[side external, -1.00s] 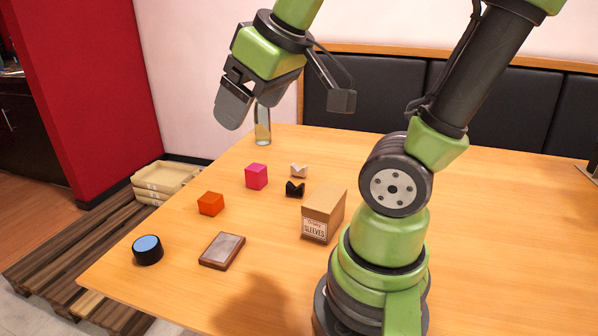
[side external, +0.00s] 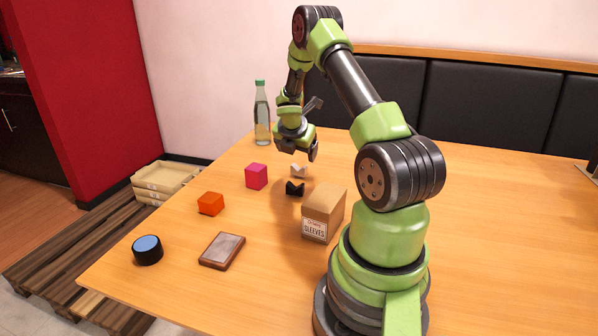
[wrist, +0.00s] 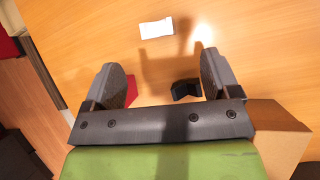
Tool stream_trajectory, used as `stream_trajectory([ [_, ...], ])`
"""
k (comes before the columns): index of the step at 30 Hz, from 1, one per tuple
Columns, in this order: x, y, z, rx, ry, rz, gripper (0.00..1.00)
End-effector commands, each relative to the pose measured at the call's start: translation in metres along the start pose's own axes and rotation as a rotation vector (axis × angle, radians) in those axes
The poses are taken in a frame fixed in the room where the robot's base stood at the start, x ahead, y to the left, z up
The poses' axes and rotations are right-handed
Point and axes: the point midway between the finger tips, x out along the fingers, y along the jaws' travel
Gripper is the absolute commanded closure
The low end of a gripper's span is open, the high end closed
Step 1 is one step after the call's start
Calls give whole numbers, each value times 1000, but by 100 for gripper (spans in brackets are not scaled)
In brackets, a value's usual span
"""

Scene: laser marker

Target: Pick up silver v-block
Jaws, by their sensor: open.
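The silver v-block (side external: 299,170) is a small pale block with a notch, standing on the wooden table behind a black v-block (side external: 295,188). In the wrist view the silver v-block (wrist: 156,28) lies ahead of the fingers, clear of them, and the black v-block (wrist: 186,89) shows beside the right finger. My gripper (side external: 305,152) is above the table, slightly above and behind the silver v-block in the side view.
A cardboard sleeves box (side external: 323,214) stands at the near right of the v-blocks. A magenta cube (side external: 256,176), an orange block (side external: 210,204), a framed plate (side external: 222,250) and a black cylinder (side external: 147,250) lie leftward. A glass bottle (side external: 262,118) stands at the back.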

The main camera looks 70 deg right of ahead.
Motion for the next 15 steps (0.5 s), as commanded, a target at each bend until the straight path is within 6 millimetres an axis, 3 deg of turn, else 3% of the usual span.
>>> stream_trajectory([
  [4,23,0,-1,1,2,-2,18],
  [15,58,2,-2,5,1,-1,18],
])
